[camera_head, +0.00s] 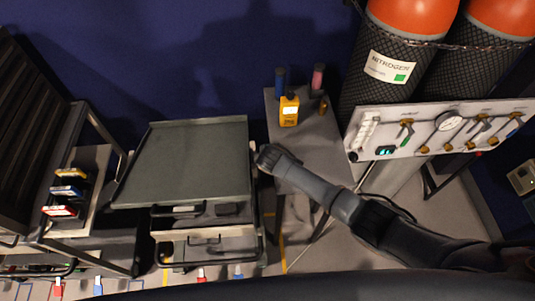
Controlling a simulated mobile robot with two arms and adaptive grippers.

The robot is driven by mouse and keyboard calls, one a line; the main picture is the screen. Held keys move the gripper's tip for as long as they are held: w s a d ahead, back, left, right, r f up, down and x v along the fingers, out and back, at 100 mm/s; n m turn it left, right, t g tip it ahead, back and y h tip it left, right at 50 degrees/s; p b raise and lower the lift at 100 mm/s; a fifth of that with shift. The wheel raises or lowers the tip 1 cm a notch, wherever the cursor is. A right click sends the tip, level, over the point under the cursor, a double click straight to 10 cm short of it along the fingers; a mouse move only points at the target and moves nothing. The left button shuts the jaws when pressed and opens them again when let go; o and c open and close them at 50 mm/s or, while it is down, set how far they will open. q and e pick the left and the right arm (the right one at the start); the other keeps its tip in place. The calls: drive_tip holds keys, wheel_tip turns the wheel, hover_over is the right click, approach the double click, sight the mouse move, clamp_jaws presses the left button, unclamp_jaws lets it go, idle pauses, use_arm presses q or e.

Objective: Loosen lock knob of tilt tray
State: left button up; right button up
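The tilt tray (185,160) is a flat grey-green panel with a thin raised rim, left of the middle of the head view. My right arm reaches in from the lower right. My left gripper is out of view.
Nitrogen cylinders (400,65) stand behind a gauge panel (440,130). A black handle (178,211) is below the tray. A shelf with small boxes (68,190) is left.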

idle(0.4)
drive_tip(key=o, duration=1.2)
drive_tip(key=shift+c, duration=0.2)
drive_tip(key=v, duration=1.2)
drive_tip(key=shift+s+f, duration=0.1)
drive_tip(key=shift+s, duration=0.05)
